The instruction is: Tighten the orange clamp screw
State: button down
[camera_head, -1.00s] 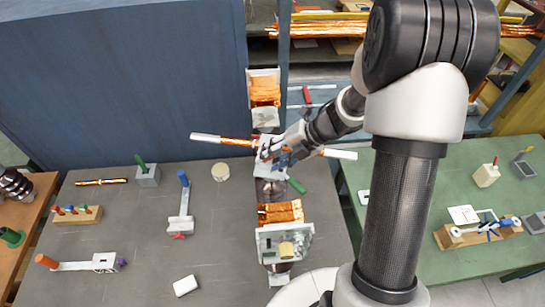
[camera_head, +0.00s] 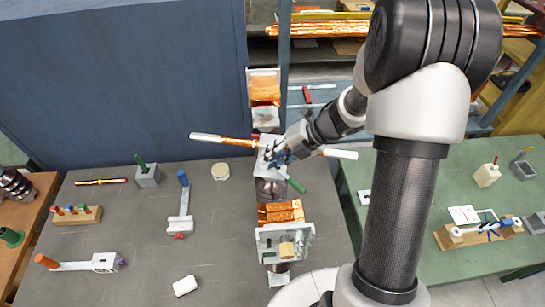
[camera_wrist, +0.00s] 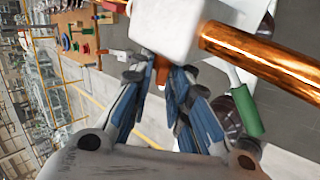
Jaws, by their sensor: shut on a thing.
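The orange clamp screw (camera_wrist: 161,69) sticks out below the white clamp block (camera_wrist: 165,28) in the wrist view. My gripper (camera_wrist: 159,78) has its blue-padded fingers on either side of the screw and is shut on it. In the head view, my gripper (camera_head: 274,154) is at the clamp block (camera_head: 266,143), and the screw is hidden there by the fingers. A copper rod (camera_head: 236,141) with white ends passes through the clamp; its copper part also shows in the wrist view (camera_wrist: 265,55). A green handle (camera_head: 296,185) sticks out just below the clamp.
A copper-wound unit (camera_head: 281,213) stands just in front of the clamp, and another (camera_head: 264,90) stands behind it. A blue-handled fixture (camera_head: 180,224), a round pale disc (camera_head: 220,171) and a white block (camera_head: 185,286) sit on the grey table (camera_head: 130,222). Its middle left has bare room.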

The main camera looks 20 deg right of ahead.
jog(key=shift+d+f+t+y+b, duration=0.1)
jog(key=shift+f+t+y+b, duration=0.3)
jog(key=shift+b, duration=0.5)
jog(key=shift+d+f+t+y+b, duration=0.1)
jog(key=shift+t+y+b, duration=0.1)
jog(key=shift+y+b, duration=0.5)
jog(key=t+y+b, duration=0.2)
jog(key=y+b, duration=0.2)
jog(key=b, duration=0.5)
jog(key=shift+s+d+f, duration=0.1)
jog(key=shift+f, duration=0.05)
jog(key=shift+y, duration=0.4)
jog(key=c, duration=1.5)
grip_release()
jog(key=v, duration=1.2)
jog(key=shift+s, duration=0.15)
